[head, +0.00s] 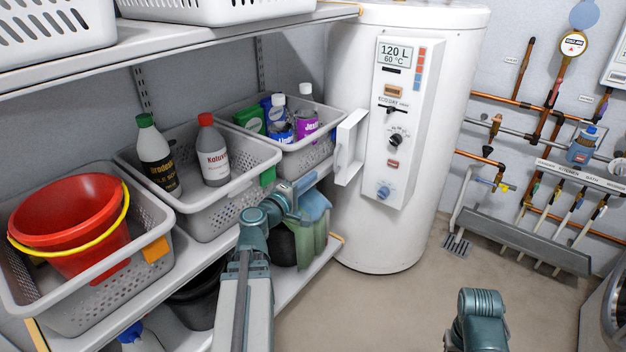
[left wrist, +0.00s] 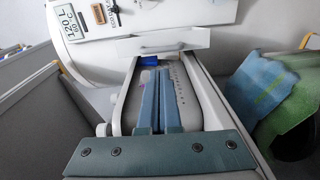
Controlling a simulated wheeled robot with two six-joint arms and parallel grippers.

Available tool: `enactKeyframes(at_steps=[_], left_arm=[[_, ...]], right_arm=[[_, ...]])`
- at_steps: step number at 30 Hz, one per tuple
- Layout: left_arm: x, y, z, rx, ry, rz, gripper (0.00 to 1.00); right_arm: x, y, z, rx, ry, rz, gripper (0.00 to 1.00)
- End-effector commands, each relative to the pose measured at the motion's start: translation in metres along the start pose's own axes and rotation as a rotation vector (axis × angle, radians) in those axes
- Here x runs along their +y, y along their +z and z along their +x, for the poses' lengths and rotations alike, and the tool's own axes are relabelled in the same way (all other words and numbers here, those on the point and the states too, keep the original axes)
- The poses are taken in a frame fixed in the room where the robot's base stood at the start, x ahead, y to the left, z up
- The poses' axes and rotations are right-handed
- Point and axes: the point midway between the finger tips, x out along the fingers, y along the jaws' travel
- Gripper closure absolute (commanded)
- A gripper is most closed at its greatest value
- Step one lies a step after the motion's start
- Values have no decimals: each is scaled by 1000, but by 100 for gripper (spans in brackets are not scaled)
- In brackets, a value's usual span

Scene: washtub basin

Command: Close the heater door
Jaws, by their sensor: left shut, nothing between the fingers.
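The water heater (head: 400,230) is a tall white cylinder with a control panel carrying a 120 L / 60 °C display, dials and coloured marks. Its small white door (head: 349,148) stands open, sticking out from the panel's left side. My left gripper (head: 318,174) is shut and empty, its blue fingers pointing at the door from the lower left. In the left wrist view my fingers (left wrist: 157,95) point up toward the white door (left wrist: 165,42); I cannot tell whether they touch it. Of my right arm only a teal link shows at the bottom; its gripper is out of view.
Shelves (head: 190,45) on the left hold grey baskets with a red bucket (head: 70,210), bottles (head: 213,150) and cans, close to my left arm. Cloths (head: 312,215) hang beside the arm. Copper pipes and valves (head: 560,200) line the right wall. The floor (head: 400,300) before the heater is clear.

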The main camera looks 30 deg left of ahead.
Motion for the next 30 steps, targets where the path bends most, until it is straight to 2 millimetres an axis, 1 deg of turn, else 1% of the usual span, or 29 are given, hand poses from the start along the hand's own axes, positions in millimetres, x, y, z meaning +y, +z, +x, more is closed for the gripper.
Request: enactKeyframes(at_steps=[1,3,8,11,18,21,25,30], left_arm=[[-2,-6,-2,17,9,-11,100],[-1,-10,-3,27,14,-18,100],[0,-11,1,26,15,-19,100],[0,-11,13,24,15,-18,100],[1,-12,56,22,14,-18,100],[1,-12,72,23,14,-18,100],[1,-12,86,23,14,-18,100],[1,-12,96,24,14,-17,100]], right_arm=[[0,0,4,0,0,0,50],[0,0,4,0,0,0,50],[0,0,3,0,0,0,50],[0,0,3,0,0,0,50],[0,0,3,0,0,0,50],[0,0,3,0,0,0,50],[0,0,3,0,0,0,50],[0,0,3,0,0,0,50]])
